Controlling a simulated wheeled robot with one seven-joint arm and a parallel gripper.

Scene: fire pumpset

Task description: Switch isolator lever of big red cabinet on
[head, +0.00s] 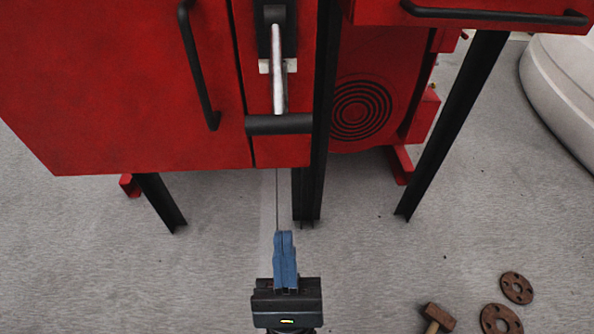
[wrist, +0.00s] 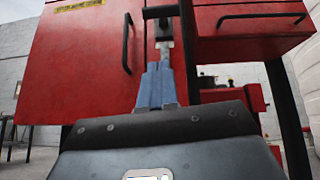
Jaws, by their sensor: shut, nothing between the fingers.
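The big red cabinet (head: 110,85) fills the upper left of the head view and stands on black legs; it also shows in the wrist view (wrist: 88,65). Its isolator lever (head: 278,70) is a light metal bar on a black mount, on the narrow panel right of the door. My gripper (head: 284,235) has blue fingers, shut and empty. In the head view it is below the lever and apart from it. In the wrist view the fingers (wrist: 159,66) point toward the lever.
A second red cabinet (head: 470,8) is at right. A hammer (head: 437,317) and rusty flanges (head: 500,319) lie on the floor at lower right.

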